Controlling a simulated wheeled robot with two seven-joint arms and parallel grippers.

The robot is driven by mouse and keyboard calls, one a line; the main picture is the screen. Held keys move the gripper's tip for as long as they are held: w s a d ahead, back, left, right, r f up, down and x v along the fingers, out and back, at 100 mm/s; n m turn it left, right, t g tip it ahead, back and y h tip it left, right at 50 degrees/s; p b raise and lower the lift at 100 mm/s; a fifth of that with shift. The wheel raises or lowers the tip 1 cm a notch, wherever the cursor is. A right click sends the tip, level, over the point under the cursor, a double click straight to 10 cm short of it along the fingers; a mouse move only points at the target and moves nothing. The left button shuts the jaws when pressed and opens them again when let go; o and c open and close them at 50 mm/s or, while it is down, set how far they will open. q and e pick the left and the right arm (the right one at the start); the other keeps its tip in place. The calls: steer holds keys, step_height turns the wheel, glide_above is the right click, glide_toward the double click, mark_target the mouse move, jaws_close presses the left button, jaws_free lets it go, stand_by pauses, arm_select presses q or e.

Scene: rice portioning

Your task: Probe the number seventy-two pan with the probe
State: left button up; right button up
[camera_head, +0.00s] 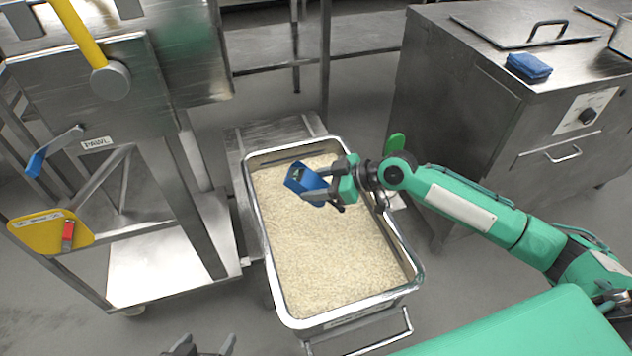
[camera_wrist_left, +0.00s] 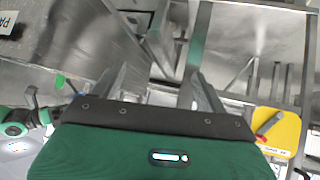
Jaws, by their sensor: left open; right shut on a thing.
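A deep steel pan (camera_head: 403,290) full of pale rice stands in the middle of the head view. Its number cannot be read. My right gripper (camera_head: 325,183) is shut on the blue probe (camera_head: 306,186) and holds it over the far part of the rice. I cannot tell whether the probe's tip is in the rice. My left gripper (camera_head: 200,346) is open and empty at the bottom edge, left of the pan. Its two fingers also show apart in the left wrist view (camera_wrist_left: 152,88).
A steel frame with a "PAWL" label (camera_head: 97,143), a blue-tipped lever (camera_head: 50,152) and a yellow plate (camera_head: 50,232) stands at left. A steel cabinet (camera_head: 480,110) with a blue cloth (camera_head: 528,67) stands at right. Floor is clear at the lower left.

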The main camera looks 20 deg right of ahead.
steer(key=shift+f+b, duration=0.35)
steer(key=shift+f, duration=0.35)
arm_select(q)
steer(key=d+t+h+b, duration=0.3)
steer(key=d+t, duration=0.1)
steer(key=d, duration=0.2)
arm_select(e)
step_height(320, 180, down, 3)
steer(key=shift+f, duration=0.15)
arm_select(q)
steer(key=w+a+r+t+b, duration=0.1)
steer(key=w+a+r+t, duration=0.1)
steer(key=r+t, duration=0.4)
steer(key=w+a+r+t+b, duration=0.2)
steer(key=r+t, duration=0.4)
steer(key=r, duration=0.7)
steer(key=shift+w+a+n+b, duration=0.25)
steer(key=shift+a+n+b, duration=0.05)
steer(key=shift+a, duration=0.45)
arm_select(e)
steer(key=shift+f, duration=2.7)
arm_select(q)
steer(key=shift+r+h, duration=0.1)
steer(key=shift+h, duration=0.3)
arm_select(e)
steer(key=shift+r, duration=0.15)
